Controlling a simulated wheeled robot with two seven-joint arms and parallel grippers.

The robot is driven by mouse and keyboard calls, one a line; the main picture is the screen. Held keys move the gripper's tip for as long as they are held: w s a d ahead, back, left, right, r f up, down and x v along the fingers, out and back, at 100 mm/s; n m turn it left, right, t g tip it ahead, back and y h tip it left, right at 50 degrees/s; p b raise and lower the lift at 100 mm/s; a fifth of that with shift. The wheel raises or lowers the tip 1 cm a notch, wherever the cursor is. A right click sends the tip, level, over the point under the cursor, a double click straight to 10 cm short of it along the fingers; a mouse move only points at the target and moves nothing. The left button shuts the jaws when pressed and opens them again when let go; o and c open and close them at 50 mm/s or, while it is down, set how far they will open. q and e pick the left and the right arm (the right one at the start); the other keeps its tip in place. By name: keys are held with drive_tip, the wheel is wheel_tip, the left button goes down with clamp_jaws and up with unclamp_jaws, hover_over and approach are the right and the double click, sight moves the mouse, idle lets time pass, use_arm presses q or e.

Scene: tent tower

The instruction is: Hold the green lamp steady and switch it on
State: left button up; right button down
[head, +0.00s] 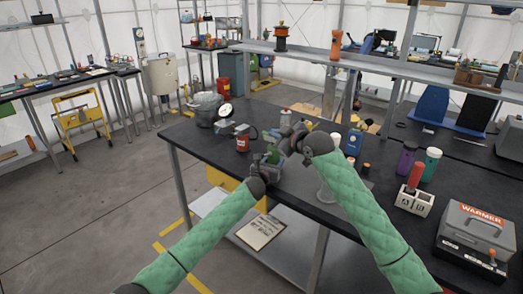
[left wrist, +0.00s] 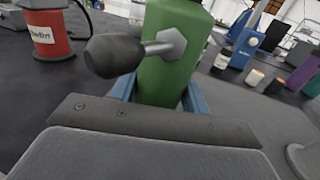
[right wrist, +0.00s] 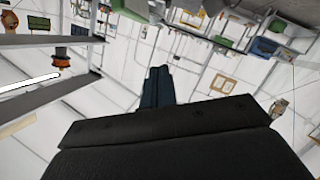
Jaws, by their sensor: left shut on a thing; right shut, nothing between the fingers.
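The green lamp (left wrist: 172,72) stands between the blue fingers of my left gripper (left wrist: 160,96), which is shut on its body. A metal lever with a black knob (left wrist: 113,56) sticks out from the lamp's side, toward the left of the left wrist view. In the head view the lamp (head: 272,157) is small and partly hidden by my left gripper (head: 268,165). My right gripper (head: 290,133) is just above and beyond, apart from the knob as far as I can tell. Its blue fingers are together and empty in the right wrist view (right wrist: 157,86), where no lamp shows.
A red canister (head: 242,140), also in the left wrist view (left wrist: 48,35), stands left of the lamp. A grey pot (head: 205,108) is farther back. A blue item (head: 354,142), purple bottle (head: 404,158) and warmer box (head: 474,235) stand to the right on the dark table.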

drive_tip(key=w+a+r, duration=0.4)
drive_tip(key=a+r, duration=0.2)
drive_tip(key=r, duration=0.3)
drive_tip(key=w+a+r, duration=0.4)
drive_tip(key=a+r, duration=0.2)
drive_tip(key=r, duration=0.4)
drive_tip(key=d+f+m+g+h, duration=0.3)
drive_tip(key=f+m+g, duration=0.1)
drive_tip(key=f, duration=0.5)
drive_tip(key=d+f+m+g+h, duration=0.3)
drive_tip(key=f+g+h, duration=0.1)
drive_tip(key=f, duration=0.4)
drive_tip(key=shift+f+m+g+h, duration=0.3)
drive_tip(key=shift+f+m+g, duration=0.05)
drive_tip(key=shift+m+g, duration=0.05)
drive_tip(key=shift+f, duration=0.1)
